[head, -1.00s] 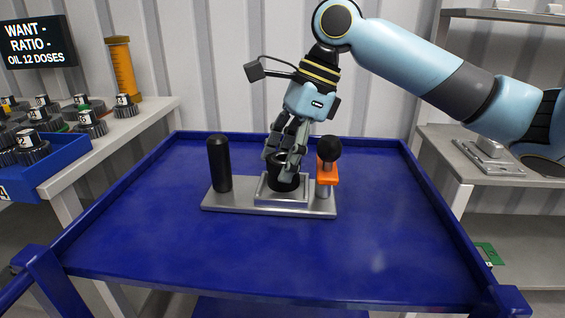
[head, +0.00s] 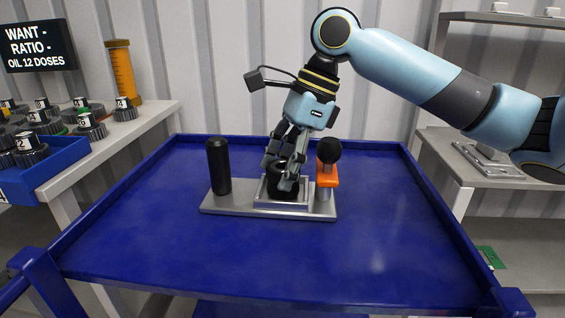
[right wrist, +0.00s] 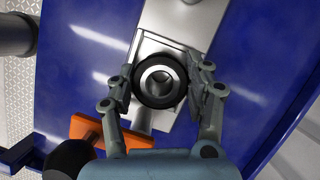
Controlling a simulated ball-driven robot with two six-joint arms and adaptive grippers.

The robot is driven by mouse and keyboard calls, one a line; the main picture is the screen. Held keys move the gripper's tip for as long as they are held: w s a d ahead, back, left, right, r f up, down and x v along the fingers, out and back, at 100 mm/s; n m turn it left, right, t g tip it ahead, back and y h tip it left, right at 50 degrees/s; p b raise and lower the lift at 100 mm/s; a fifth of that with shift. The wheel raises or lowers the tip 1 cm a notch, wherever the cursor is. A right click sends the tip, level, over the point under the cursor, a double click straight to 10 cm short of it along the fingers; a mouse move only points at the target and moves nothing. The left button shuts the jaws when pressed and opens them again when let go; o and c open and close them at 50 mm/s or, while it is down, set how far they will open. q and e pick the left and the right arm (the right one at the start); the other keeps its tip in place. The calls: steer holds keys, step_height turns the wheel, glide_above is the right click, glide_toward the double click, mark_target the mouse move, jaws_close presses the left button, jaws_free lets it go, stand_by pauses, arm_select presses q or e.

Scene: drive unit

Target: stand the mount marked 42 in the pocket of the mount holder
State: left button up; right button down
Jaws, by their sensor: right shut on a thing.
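The mount (head: 284,190) is a round black part with a metal centre. It also shows in the right wrist view (right wrist: 160,97), seen from above as a black ring; no 42 mark is legible. My right gripper (head: 287,176) points down and is shut on it, with a finger on each side (right wrist: 164,78). The mount holder (head: 232,203) is a grey metal base with a raised square pocket frame (head: 282,203). The mount is at the pocket, apparently upright; its lower edge is hidden, so I cannot tell if it is fully seated. My left gripper is out of view.
On the holder, a black post (head: 218,166) stands left and an orange clamp (head: 327,181) with a black knob (head: 329,150) stands close right of my gripper. The blue tray (head: 280,265) around is clear. Left bench holds several dark knobbed parts and a blue bin (head: 50,172).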

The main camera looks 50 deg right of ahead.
steer(key=shift+f, duration=0.15)
steer(key=shift+c, duration=2.3)
jaws_free()
step_height(320, 180, up, 10)
step_height(320, 180, up, 7)
steer(key=p, duration=1.1)
